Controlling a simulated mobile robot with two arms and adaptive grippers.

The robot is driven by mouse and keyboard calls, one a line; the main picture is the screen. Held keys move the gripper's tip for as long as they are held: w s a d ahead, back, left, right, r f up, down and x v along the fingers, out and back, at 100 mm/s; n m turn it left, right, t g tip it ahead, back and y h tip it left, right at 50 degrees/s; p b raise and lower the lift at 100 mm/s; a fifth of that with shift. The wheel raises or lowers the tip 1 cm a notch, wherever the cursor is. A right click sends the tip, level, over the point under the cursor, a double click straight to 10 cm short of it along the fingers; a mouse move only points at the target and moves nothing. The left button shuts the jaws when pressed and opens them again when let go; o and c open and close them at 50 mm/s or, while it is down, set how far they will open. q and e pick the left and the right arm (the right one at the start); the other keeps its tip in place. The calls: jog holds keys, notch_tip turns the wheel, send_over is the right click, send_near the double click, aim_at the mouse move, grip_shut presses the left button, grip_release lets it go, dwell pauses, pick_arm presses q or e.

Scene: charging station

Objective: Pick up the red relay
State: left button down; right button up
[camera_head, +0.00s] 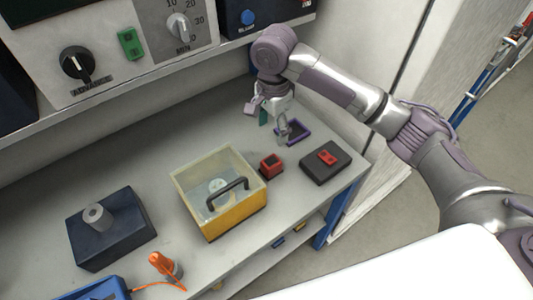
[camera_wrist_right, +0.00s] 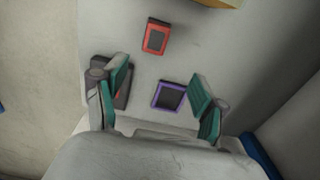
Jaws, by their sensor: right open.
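A small red part (camera_head: 327,157), which looks like the red relay, lies on a flat black block (camera_head: 311,171) at the bench's right end. In the right wrist view the block (camera_wrist_right: 124,101) is mostly hidden behind a finger. My right gripper (camera_head: 274,125) is open and empty over the back of the bench, left of and behind the block. Its teal fingers (camera_wrist_right: 160,88) stand wide apart in the wrist view. A small red box with a dark top (camera_head: 271,165) stands left of the block; it also shows in the wrist view (camera_wrist_right: 155,36). My left gripper is out of view.
A purple-rimmed dark square (camera_head: 305,136) lies close by the right gripper. A yellow box with a clear top and handle (camera_head: 238,217) stands mid-bench. A dark block with a grey cylinder (camera_head: 112,243) and an orange tool (camera_head: 158,260) are further left. A control panel (camera_head: 130,75) overhangs the back.

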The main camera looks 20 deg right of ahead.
aim_at(272, 161)
jog(key=f, duration=0.4)
jog(key=s+f, duration=0.1)
jog(key=f, duration=0.2)
jog(key=shift+w+f, duration=0.15)
jog(key=shift+f, duration=0.5)
jog(key=f, duration=0.4)
jog(key=shift+s+a+f+p, duration=0.1)
jog(key=shift+s+a+p, duration=0.1)
jog(key=shift+s+p, duration=0.2)
jog(key=shift+w+f, duration=0.1)
jog(key=shift+f, duration=0.25)
jog(key=shift+c, duration=1.8)
jog(key=c, duration=0.9)
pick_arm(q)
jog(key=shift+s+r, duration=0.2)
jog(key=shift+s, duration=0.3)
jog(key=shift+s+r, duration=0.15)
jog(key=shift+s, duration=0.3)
pick_arm(e)
jog(key=shift+r, duration=0.1)
